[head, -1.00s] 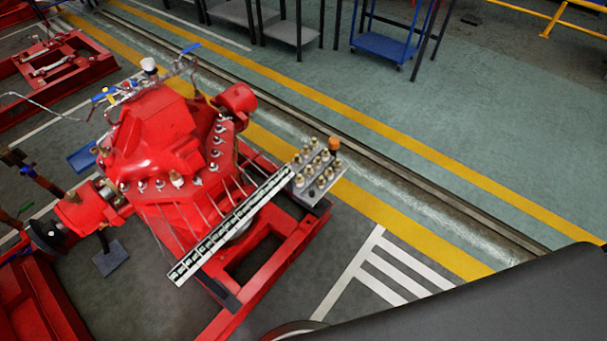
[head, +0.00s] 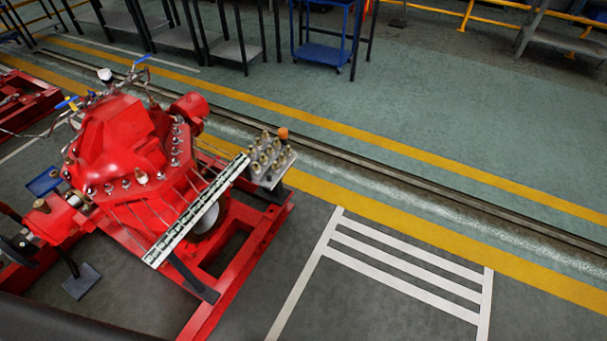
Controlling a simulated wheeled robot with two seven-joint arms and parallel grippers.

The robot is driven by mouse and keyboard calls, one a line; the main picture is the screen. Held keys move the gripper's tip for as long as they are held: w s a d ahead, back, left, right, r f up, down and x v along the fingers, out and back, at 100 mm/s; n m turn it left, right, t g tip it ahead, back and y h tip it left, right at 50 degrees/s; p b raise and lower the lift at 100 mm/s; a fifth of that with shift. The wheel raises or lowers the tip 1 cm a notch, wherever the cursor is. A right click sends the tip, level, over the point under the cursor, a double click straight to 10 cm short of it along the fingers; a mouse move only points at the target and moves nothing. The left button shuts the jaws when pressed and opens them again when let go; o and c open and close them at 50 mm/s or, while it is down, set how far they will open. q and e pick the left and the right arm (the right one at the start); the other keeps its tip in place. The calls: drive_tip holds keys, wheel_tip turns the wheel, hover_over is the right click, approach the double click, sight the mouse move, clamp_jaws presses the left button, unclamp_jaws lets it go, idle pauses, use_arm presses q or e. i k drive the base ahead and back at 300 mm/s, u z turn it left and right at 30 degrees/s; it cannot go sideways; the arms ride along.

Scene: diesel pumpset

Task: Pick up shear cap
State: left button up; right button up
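The red pumpset (head: 120,145) stands on a red steel frame (head: 225,292) at the left of the head view. A small grey tray (head: 280,178) at the frame's right end holds several brass-coloured fittings (head: 266,153) and one orange-topped piece (head: 283,133). I cannot tell for sure which piece is the shear cap. A long pale rail with a row of dark slots (head: 198,210) lies slanted in front of the pump, up to the tray. Neither of my grippers shows in this view.
Open grey floor with white striped markings (head: 405,265) lies right of the frame. Yellow lines and a floor channel run diagonally behind it. A blue cart (head: 325,55) and dark tables (head: 235,50) stand at the back. Another red frame (head: 25,105) is at far left.

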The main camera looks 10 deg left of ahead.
sight(276, 168)
drive_tip(key=u, duration=0.05)
drive_tip(key=i, duration=0.6)
drive_tip(key=u, duration=0.95)
drive_tip(key=i, duration=0.8)
drive_tip(key=u, duration=0.85)
